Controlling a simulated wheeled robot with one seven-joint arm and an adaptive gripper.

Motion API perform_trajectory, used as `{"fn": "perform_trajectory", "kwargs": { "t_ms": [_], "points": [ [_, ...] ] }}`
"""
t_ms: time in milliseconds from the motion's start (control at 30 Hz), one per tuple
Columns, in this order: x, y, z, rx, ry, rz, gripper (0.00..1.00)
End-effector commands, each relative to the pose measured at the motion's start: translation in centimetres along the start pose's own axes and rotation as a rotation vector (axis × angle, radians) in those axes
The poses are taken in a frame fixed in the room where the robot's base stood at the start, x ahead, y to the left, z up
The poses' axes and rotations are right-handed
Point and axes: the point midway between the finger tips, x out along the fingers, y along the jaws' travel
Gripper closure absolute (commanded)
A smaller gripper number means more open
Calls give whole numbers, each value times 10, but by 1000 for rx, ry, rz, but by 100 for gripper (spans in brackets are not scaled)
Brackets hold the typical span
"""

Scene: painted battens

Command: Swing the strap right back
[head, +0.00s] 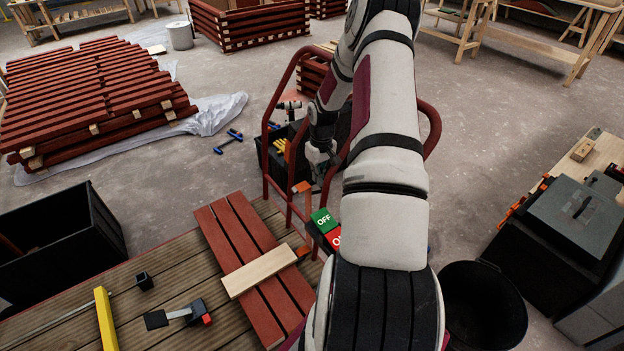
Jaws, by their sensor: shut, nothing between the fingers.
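I cannot pick out the strap for certain; my arm covers part of the place where it may be. A red tubular frame (272,112) stands around black bins (273,150) in the middle of the head view. Small orange pieces (301,187) show at its near side. My gripper (322,170) is small and partly hidden beside my arm, at the red frame. It is shut and holds nothing. Whether it touches the frame cannot be told.
A green and red OFF/ON switch box (323,221) sits close left of my arm. A black bucket (484,305) stands at right.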

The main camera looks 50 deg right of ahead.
Motion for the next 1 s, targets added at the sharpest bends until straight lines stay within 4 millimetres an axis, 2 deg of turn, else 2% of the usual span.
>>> {"fn": "perform_trajectory", "kwargs": {
  "t_ms": [33,167,300,600,733,867,1000],
  "points": [
    [8,-9,4,-4,-13,-15,100],
    [8,-10,4,-5,-14,-17,100],
    [8,-10,4,-5,-15,-17,70],
    [8,-10,5,-5,-16,-16,70],
    [1,-9,5,-4,-15,-15,70],
    [-20,-7,3,-4,-11,-10,70],
    [-50,-5,2,-3,-5,-6,70]
  ]
}}
